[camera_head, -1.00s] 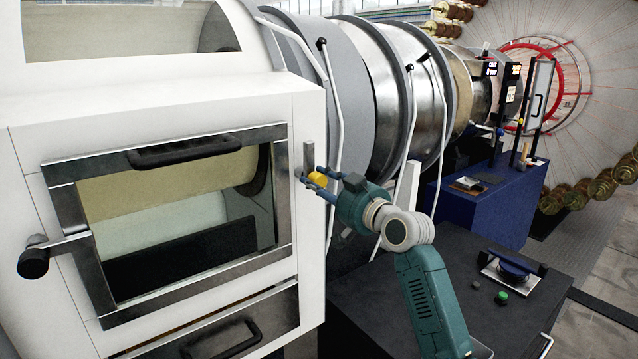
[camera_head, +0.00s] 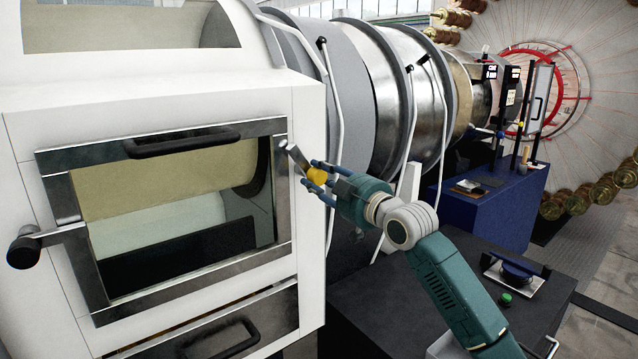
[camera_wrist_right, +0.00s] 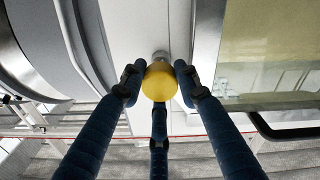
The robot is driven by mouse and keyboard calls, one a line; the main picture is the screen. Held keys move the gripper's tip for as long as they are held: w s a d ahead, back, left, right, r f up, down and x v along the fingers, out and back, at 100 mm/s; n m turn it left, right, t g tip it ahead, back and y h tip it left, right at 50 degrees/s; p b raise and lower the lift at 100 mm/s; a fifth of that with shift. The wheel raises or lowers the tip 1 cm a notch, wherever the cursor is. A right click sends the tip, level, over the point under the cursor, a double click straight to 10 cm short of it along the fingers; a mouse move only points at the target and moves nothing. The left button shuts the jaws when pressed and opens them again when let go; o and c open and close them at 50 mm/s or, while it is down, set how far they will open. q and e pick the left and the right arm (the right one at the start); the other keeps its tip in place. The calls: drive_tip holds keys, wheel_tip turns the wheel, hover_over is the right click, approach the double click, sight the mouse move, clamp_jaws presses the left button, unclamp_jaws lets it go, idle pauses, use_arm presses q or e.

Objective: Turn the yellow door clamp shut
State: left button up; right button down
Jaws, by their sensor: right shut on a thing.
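The yellow door clamp (camera_head: 317,175) is a yellow knob on a metal bar (camera_head: 299,158) at the right side of the white cabinet's windowed door (camera_head: 283,215). The bar is tilted, its upper left end lying over the door frame's right edge. My right gripper (camera_head: 314,176) is shut on the yellow knob. In the right wrist view the yellow knob (camera_wrist_right: 159,82) sits between three blue fingers, and a grey stem shows behind it. My left gripper is not in view.
The door has a black top handle (camera_head: 183,143) and a black-knobbed lever (camera_head: 24,252) at its left. Grey drums with white bent rods (camera_head: 335,130) stand close behind my right gripper. A dark bench (camera_head: 400,300) with a green button (camera_head: 506,298) lies below my right arm.

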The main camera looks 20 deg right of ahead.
drive_tip(key=n, duration=0.3)
drive_tip(key=shift+f, duration=0.1)
drive_tip(key=shift+n+p, duration=0.45)
drive_tip(key=shift+n, duration=0.45)
drive_tip(key=n+p, duration=0.2)
drive_tip(key=n, duration=0.2)
drive_tip(key=shift+n+p, duration=0.95)
drive_tip(key=shift+n, duration=0.25)
drive_tip(key=c, duration=1.3)
unclamp_jaws()
drive_tip(key=shift+o, duration=0.2)
